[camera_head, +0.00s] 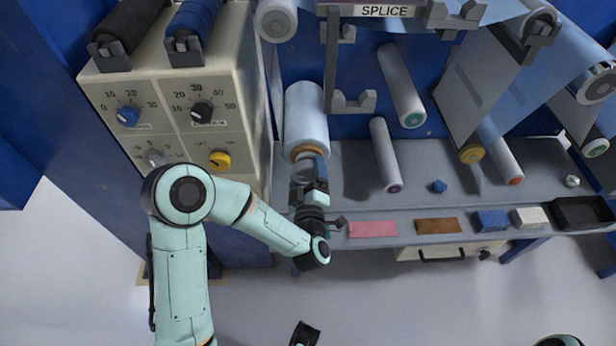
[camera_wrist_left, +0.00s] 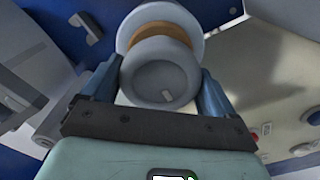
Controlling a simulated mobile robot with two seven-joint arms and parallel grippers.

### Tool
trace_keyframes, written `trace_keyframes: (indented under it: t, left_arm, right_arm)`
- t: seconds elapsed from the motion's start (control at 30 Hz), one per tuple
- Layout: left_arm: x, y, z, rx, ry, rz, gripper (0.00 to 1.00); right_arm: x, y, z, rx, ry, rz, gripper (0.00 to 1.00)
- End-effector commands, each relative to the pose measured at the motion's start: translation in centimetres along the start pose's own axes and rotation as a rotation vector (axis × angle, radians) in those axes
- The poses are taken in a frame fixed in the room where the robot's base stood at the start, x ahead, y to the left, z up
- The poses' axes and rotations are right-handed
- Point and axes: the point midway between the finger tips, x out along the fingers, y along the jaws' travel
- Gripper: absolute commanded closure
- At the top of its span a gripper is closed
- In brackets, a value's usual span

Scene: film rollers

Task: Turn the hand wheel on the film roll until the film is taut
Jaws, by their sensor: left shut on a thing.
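The film roll (camera_head: 306,118) is a white cylinder at the left of the machine, with an orange-brown ring (camera_head: 310,152) at its near end. The grey round hand wheel (camera_wrist_left: 160,84) is in front of that ring in the left wrist view, with a small pale mark on its face. My left gripper (camera_head: 309,178) is at this end of the roll, shut on the hand wheel with one blue finger on each side. In the head view the gripper hides most of the wheel.
A control panel (camera_head: 180,100) with several knobs stands left of the roll. More rollers (camera_head: 402,85) hang to the right. Below them a shelf carries a pink block (camera_head: 373,229), a brown block (camera_head: 437,226), a blue block (camera_head: 492,220) and a black tray (camera_head: 582,211).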

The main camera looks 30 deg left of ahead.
Motion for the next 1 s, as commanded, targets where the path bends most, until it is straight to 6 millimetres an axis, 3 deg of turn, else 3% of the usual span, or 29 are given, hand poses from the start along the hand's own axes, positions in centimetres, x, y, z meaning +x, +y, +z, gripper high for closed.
trace_keyframes:
  t: [0.4,0.93,0.97,1.0]
  left_arm:
    - [0.1,0.0,-0.2,-0.181,0.008,0.003,0.43]
    - [0.2,0.1,-0.2,-0.202,0.009,0.004,0.43]
    - [0.2,0.1,-0.3,-0.202,0.009,0.004,0.03]
    - [0.1,0.1,-0.2,-0.201,0.008,0.004,0.0]
  right_arm:
    - [1.2,0.3,-1.2,0.0,0.032,-0.002,0.0]
    - [1.3,0.3,-1.5,0.001,0.04,-0.002,0.0]
    - [1.3,0.3,-1.5,0.001,0.04,-0.002,0.0]
    - [1.3,0.3,-1.5,0.001,0.04,-0.002,0.0]
